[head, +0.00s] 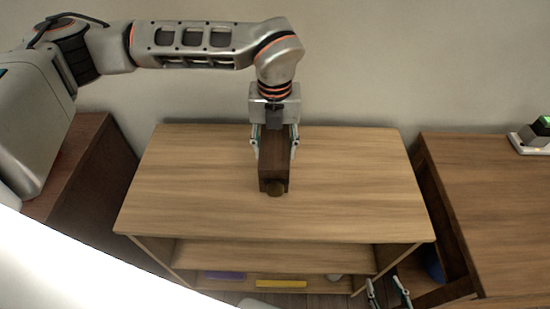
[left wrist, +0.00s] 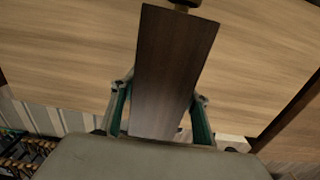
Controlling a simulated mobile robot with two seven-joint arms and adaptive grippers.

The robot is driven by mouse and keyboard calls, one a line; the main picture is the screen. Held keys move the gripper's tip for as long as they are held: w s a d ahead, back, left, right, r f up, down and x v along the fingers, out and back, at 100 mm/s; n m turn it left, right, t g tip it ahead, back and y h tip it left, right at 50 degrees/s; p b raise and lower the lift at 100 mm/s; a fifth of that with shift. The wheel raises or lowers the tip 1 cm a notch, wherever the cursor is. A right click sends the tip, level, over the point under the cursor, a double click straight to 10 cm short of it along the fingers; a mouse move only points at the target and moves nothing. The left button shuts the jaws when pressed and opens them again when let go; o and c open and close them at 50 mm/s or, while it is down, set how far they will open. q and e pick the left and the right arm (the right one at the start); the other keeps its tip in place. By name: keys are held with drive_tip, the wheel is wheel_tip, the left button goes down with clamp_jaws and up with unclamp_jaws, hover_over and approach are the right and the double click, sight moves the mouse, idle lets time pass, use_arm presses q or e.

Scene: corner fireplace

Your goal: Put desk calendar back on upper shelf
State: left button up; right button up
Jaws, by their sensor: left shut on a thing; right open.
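A dark brown, long block-shaped thing (head: 273,172) with a rounded knob at its near end is in my left gripper (head: 273,150). I cannot tell whether it is the desk calendar; no other calendar shows. The gripper is shut on it from both sides. It is over the wooden shelf unit's top board (head: 200,190); I cannot tell if it touches. It fills the middle of the left wrist view (left wrist: 170,70). Below the top board is an inner shelf (head: 270,257). My right gripper (head: 388,291) is open and empty at the unit's front right.
Low in the unit lie a purple thing (head: 225,275), a yellow bar (head: 281,283) and a small white thing (head: 333,277). A wooden cabinet (head: 490,200) stands at right, with a blue round thing (head: 434,267) beside it. The top board is otherwise clear.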

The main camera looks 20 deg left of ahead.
use_arm(q)
drive_tip(key=shift+f, duration=2.05)
drive_tip(key=shift+f, duration=0.1)
drive_tip(key=o, duration=1.4)
